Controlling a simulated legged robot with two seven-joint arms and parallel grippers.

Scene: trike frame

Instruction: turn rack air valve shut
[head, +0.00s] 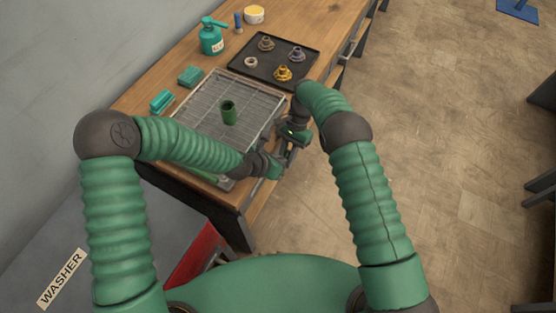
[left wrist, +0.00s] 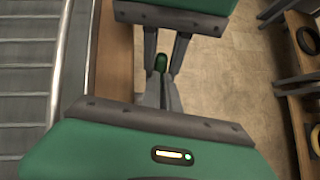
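My left gripper (head: 284,160) is beyond the near right corner of the wire rack (head: 262,98). My right gripper (head: 287,143) is just above it, close to the rack's right side. In the left wrist view, two gripper bodies face each other, and their grey fingers meet around a small green knob-like piece (left wrist: 160,62). This may be the air valve's handle, but I cannot tell for sure. Whether either gripper holds it is not clear. In the head view the arms and grippers hide the valve area.
A dark tray (head: 265,75) with several metal parts lies behind the rack on the wooden bench (head: 150,88). A teal spray bottle (head: 211,38), a yellow-white tub (head: 254,14) and teal blocks (head: 190,76) stand around it. The floor (head: 440,130) to the right is open.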

